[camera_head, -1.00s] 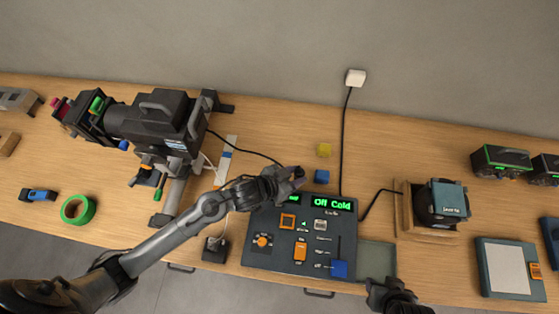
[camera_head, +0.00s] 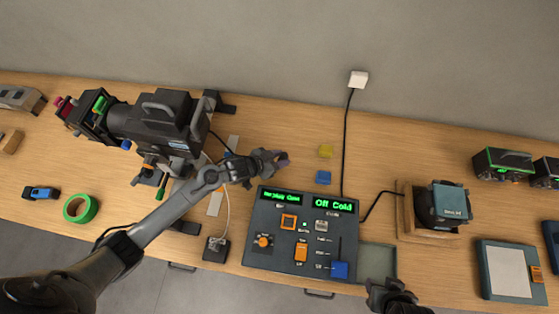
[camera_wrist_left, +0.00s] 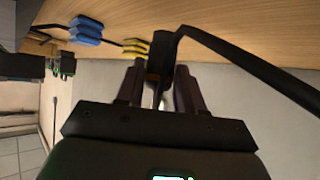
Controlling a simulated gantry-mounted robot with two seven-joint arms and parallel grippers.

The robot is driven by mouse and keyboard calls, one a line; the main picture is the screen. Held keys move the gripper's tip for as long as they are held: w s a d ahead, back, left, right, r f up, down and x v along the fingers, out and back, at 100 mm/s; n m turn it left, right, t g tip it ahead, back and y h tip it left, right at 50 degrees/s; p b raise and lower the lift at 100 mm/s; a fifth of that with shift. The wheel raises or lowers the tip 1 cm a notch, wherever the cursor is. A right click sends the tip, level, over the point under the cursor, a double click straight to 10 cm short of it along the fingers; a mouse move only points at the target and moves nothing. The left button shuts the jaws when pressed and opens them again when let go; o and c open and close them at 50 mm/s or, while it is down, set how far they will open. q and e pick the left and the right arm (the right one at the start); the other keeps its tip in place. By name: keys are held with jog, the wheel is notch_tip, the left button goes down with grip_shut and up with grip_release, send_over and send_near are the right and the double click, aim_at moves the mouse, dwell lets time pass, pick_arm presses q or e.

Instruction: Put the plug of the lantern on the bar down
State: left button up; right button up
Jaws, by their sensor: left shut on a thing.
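The lantern (camera_head: 155,118) is a large dark fixture standing on the bar at the left of the head view. Its black cable (camera_head: 222,142) runs right toward my left gripper (camera_head: 280,159), partly hidden by the arm. In the left wrist view, my left gripper (camera_wrist_left: 158,78) is shut on the black plug (camera_wrist_left: 163,48), with the thick cable bending away to the right. The gripper is above the bench, left of the blue and yellow blocks. My right gripper (camera_head: 388,292) is at the bottom edge; its jaw opening is unclear.
A control desk (camera_head: 290,262) with green displays is just below the left gripper. A blue block (camera_head: 323,177) and a yellow block (camera_head: 325,151) lie to its right. A wall box (camera_head: 358,79) has a hanging black cable. Bare wood lies behind the gripper.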

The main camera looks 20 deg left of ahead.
pick_arm(q)
notch_tip(320, 180, down, 2)
jog(key=shift+f, duration=0.1)
jog(key=shift+f, duration=0.15)
jog(key=shift+f, duration=0.25)
jog(key=o, duration=1.2)
jog(key=shift+r, duration=0.1)
jog(key=shift+c, duration=0.2)
jog(key=shift+r, duration=0.1)
